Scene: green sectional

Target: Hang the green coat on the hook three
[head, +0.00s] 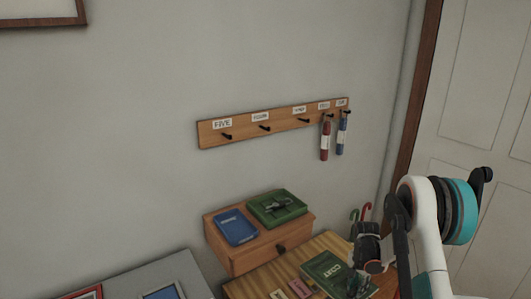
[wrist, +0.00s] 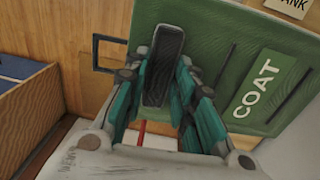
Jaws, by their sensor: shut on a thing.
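The green coat (head: 325,266) is a flat green piece with a pale COAT label. It shows at the wooden table in the head view and fills much of the wrist view (wrist: 225,55). My gripper (head: 358,280) is shut on it at its right side; the fingers show in the wrist view (wrist: 168,65) and partly hide it. I cannot tell whether the coat touches the table. Hook three (head: 304,120) appears to be the middle hook of the wooden wall rack (head: 245,130), and it is empty. Only the FIVE label reads clearly.
A red-brown item (head: 325,142) and a blue item (head: 342,136) hang on the two right hooks. A wooden drawer box (head: 245,262) below the rack carries a blue item (head: 236,227) and another green item (head: 277,207). A door (head: 495,110) stands at right.

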